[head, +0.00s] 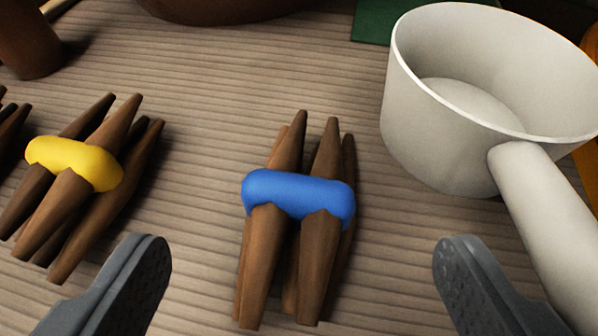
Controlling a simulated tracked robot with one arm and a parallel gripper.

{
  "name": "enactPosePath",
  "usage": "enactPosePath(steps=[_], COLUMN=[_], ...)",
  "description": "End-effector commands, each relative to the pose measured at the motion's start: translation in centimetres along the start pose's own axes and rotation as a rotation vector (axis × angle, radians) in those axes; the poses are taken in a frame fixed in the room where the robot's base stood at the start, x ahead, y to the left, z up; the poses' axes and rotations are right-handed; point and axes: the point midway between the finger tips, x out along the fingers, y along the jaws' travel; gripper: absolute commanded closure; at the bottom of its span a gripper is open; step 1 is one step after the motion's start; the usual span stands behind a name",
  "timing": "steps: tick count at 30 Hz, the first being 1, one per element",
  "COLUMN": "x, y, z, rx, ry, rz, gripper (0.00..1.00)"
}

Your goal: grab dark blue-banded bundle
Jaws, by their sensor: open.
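A bundle of dark brown tapered sticks with a blue band (298,194) lies on the ribbed surface at the middle of the view. Its sticks point away from me, nearly upright in the picture. My gripper (303,252) is open, with one grey finger to the left of the bundle and one to the right. Both fingers are apart from it, and nothing is between them but the bundle's lower part, seen beyond or between the tips. The exact height of the fingers above the surface I cannot tell.
A similar bundle with a yellow band (74,163) lies to the left, near the left finger. Part of another bundle (10,130) shows at the left edge. A white pot (435,150) with a thick handle stands at the right, near the right finger. Brown vessels stand at the back.

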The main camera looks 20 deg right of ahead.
Motion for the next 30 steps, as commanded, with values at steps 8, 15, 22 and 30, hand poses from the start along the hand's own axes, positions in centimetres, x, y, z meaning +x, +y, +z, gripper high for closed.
enactPosePath(steps=[8, 15, 22, 30], x=[2.0, 5.0, 5.7, 5.7], y=[-0.1, -0.3, -0.3, -0.3], z=[0.5, 0.5, 0.4, 0.3], rx=[0.0, -0.001, 0.0, 0.0], ry=[-0.003, 0.0, -0.001, -0.001], rz=[-0.002, -0.003, -0.003, -0.003], gripper=[0.22, 0.22, 0.22, 0.55])
